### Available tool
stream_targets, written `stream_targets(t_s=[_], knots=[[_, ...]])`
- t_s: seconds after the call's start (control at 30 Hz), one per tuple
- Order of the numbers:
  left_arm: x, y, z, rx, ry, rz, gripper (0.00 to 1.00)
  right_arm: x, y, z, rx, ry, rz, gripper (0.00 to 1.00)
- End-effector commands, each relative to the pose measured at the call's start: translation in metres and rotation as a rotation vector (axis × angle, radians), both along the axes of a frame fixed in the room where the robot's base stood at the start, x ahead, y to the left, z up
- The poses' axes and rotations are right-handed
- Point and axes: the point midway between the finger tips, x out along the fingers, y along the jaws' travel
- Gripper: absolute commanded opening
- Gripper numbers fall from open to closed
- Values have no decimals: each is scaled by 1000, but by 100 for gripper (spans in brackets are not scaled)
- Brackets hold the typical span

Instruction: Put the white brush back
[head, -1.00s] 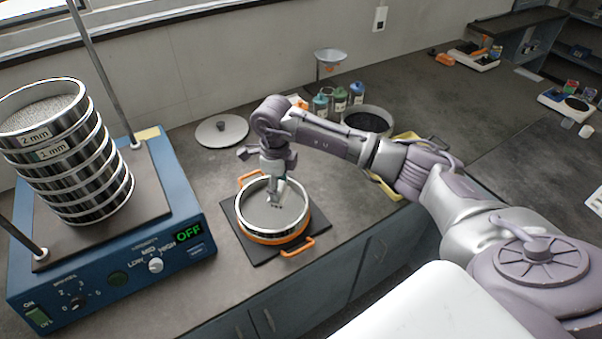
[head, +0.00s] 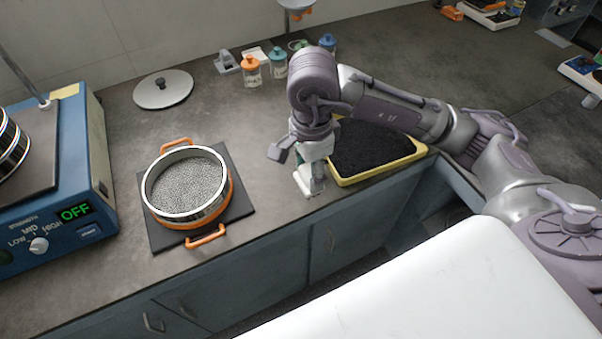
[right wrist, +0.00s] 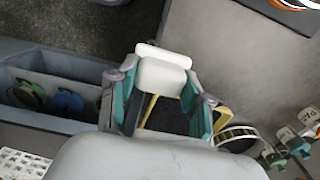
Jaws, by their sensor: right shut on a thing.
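My right gripper (head: 312,168) is above the front part of the counter, just left of the yellow tray (head: 384,175). In the right wrist view, the gripper (right wrist: 166,98) is shut on the white brush (right wrist: 163,73), whose pale block shows between the teal finger pads. In the head view, the white brush (head: 309,182) shows only partly below the fingers; whether it touches the counter I cannot tell. The tray has a black lining and shows partly between the fingers in the wrist view. My left gripper is out of view.
A sieve (head: 186,216) with grey grains and orange handles sits on a dark mat (head: 163,238). The blue shaker (head: 95,170), reading OFF, stands at left. A round lid (head: 163,95) and several bottles (head: 250,72) are behind. Counter between mat and gripper is clear.

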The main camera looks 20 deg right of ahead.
Motion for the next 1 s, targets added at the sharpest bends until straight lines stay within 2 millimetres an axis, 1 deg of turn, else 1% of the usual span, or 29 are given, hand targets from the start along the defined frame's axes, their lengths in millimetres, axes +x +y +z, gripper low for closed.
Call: stream_targets(t_s=[0.07,0.13,0.27,0.43,0.5,0.6,0.7,0.83,1.0], knots=[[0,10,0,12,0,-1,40,1,3,-2,1,1,15,17],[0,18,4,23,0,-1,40,9,7,-7,0,2,18,17],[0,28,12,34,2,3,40,36,17,-22,1,4,15,17],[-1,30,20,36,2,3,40,73,31,-46,0,4,14,17],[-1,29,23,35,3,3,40,85,35,-54,0,3,15,17],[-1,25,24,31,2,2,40,98,40,-63,1,1,15,17],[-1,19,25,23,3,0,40,104,42,-68,-2,0,16,17],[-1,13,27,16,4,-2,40,106,43,-74,-1,1,16,17],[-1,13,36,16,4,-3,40,105,42,-97,-2,4,14,17]])
